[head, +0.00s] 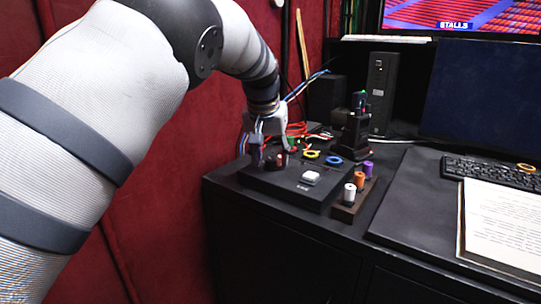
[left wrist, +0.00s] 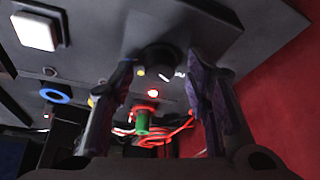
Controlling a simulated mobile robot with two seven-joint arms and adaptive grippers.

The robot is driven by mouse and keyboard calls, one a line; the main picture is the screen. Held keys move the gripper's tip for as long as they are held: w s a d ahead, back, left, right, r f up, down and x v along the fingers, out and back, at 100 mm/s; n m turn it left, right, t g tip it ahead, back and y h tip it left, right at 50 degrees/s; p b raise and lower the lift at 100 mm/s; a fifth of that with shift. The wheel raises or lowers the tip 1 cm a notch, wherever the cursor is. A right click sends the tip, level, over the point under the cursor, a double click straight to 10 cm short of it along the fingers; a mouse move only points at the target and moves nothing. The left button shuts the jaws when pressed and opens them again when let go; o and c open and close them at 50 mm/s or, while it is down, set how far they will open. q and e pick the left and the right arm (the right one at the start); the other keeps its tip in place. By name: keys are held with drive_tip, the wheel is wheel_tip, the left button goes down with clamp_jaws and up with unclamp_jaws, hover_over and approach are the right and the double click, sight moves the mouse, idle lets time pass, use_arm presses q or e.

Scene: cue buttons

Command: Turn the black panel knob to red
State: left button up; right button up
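The black panel knob (left wrist: 160,57) sits on the dark panel (left wrist: 100,30) in the left wrist view. A small yellow dot (left wrist: 141,72) and a glowing red dot (left wrist: 153,93) lie near it. A pale mark (left wrist: 180,73) shows at the knob's edge, away from the red dot; I cannot tell surely if it is the pointer. My left gripper (left wrist: 160,85) has its fingers apart on either side of the knob, with gaps visible. In the head view my left gripper (head: 271,150) is over the panel's back left, mostly hiding the knob. My right gripper is not in view.
The panel also bears a white square button (head: 311,177), a yellow ring (head: 311,154) and a blue ring (head: 333,160). A rack with white (head: 349,192), orange (head: 360,181) and purple (head: 368,168) spools stands to its right. Red wires (head: 297,130) lie behind. A red wall is close at left.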

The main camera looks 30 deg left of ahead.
use_arm(q)
clamp_jaws()
drive_tip(key=shift+r+m+h+p, duration=0.1)
drive_tip(key=shift+m+h+p, duration=0.35)
drive_tip(key=shift+m, duration=0.65)
drive_tip(key=m, duration=0.1)
drive_tip(key=m+h, duration=0.1)
drive_tip(key=m, duration=0.1)
drive_tip(key=shift+a+f+m+h, duration=0.2)
drive_tip(key=shift+m+h, duration=0.05)
drive_tip(key=shift+m, duration=0.05)
drive_tip(key=shift+m+h+b, duration=0.3)
drive_tip(key=shift+m+b, duration=0.05)
drive_tip(key=shift+m, duration=0.85)
